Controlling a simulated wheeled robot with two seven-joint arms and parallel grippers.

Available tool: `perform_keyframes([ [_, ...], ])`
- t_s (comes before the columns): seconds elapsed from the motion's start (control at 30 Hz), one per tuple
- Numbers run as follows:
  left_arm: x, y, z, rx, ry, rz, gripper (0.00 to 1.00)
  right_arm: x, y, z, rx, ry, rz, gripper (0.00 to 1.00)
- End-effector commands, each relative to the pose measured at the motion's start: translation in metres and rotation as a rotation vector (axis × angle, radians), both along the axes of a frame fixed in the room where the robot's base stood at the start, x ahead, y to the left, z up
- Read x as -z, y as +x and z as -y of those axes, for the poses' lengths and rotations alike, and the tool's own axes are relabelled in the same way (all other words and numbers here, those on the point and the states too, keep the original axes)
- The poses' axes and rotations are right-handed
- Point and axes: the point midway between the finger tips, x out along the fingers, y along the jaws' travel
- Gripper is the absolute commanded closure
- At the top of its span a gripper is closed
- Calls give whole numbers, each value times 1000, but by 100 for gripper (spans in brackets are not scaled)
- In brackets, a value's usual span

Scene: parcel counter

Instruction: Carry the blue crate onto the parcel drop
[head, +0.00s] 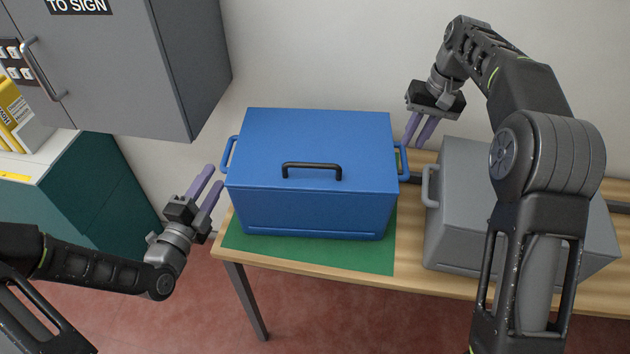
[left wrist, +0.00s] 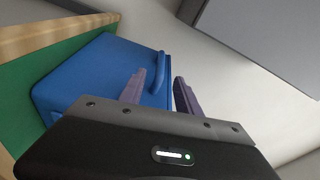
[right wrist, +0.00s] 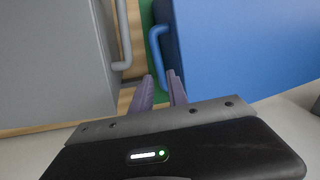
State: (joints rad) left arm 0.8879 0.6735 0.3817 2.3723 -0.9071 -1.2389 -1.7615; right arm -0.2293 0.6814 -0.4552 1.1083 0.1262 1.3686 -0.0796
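The blue crate (head: 308,175) is closed, with a black handle on its lid and a blue bar handle on each side. It stands upright on a green mat (head: 300,251) on the wooden table. My left gripper (head: 209,183) is open and empty, just left of the crate's left handle (head: 229,155), which also shows ahead of the fingers in the left wrist view (left wrist: 160,70). My right gripper (head: 420,130) is open, above and behind the right handle (head: 403,162). In the right wrist view that handle (right wrist: 155,42) lies just ahead of the fingertips. Nothing shows a label reading parcel drop.
A grey crate (head: 455,190) with side handles stands close to the right, partly hidden by my right arm. A grey wall cabinet (head: 140,65) hangs at upper left. Below it is a teal unit (head: 95,195) with a pale top and yellow items (head: 14,115). Red floor separates unit and table.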

Motion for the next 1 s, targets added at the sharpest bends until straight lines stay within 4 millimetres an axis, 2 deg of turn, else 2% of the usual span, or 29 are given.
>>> perform_keyframes([
  [0.4,-3,53,18,0,-2,3,60,55,0,-11,-2,0,-5,80],
  [0.5,-3,62,20,0,-1,2,60,63,0,-12,0,0,-2,80],
  [0.87,-4,67,22,-1,-1,0,60,69,1,-13,0,0,-1,80],
  [1.0,-4,67,22,-1,-1,0,70,69,1,-13,0,0,-1,90],
])
